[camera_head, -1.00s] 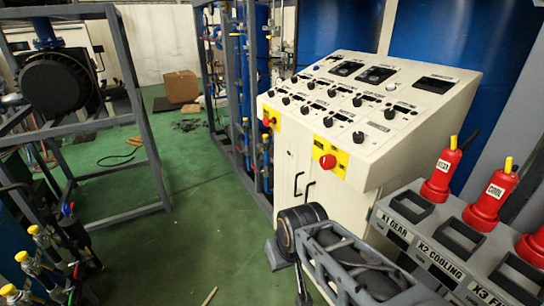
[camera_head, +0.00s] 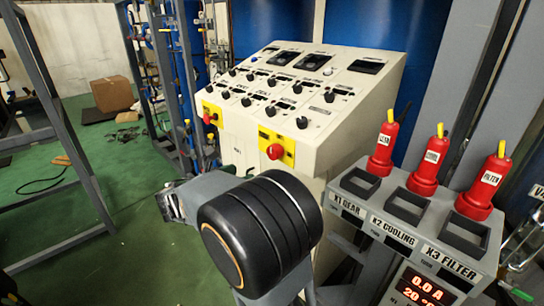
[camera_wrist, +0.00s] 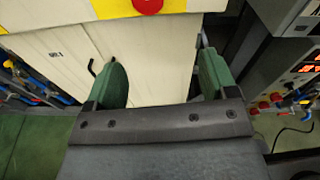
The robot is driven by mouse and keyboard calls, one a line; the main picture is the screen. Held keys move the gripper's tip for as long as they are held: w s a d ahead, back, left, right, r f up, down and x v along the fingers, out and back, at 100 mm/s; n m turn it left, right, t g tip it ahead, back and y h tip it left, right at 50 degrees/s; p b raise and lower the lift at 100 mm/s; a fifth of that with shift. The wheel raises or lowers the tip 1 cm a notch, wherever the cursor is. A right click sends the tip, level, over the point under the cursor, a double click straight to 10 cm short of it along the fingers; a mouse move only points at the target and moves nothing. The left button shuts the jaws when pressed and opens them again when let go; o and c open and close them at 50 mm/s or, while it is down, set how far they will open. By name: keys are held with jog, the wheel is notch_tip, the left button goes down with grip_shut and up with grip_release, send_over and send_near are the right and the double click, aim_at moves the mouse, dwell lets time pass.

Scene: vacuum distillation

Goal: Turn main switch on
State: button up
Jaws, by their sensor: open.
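A cream control console (camera_head: 230,140) with a sloped top stands in the middle of the head view. Its front edge carries two red rotary knobs on yellow plates, one at the left (camera_head: 208,118) and one nearer me (camera_head: 275,151). I cannot read which is the main switch. In the wrist view a red knob (camera_wrist: 148,5) on a yellow plate (camera_wrist: 112,8) is cut off by the top edge. My gripper (camera_wrist: 160,75) is open and empty, its green fingers apart before the cabinet front, below that knob. My arm covers the lower middle of the head view.
A rack (camera_head: 365,221) with several red plugs stands right of the console, labelled X1 GEAR, X2 COOLING and X3 FILTER. A dark handle (camera_wrist: 92,68) sticks out from the cabinet door. Green floor (camera_head: 120,170) is open at the left.

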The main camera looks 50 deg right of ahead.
aim_at(271, 153)
jog(key=shift+n+h, duration=0.6)
jog(key=shift+n, duration=0.1)
jog(key=d, duration=0.9)
jog(key=w+d+r+p, duration=0.1)
jog(key=d, duration=0.4)
jog(key=shift+d, duration=0.15)
jog(key=c, duration=0.9)
jog(key=shift+f, duration=0.1)
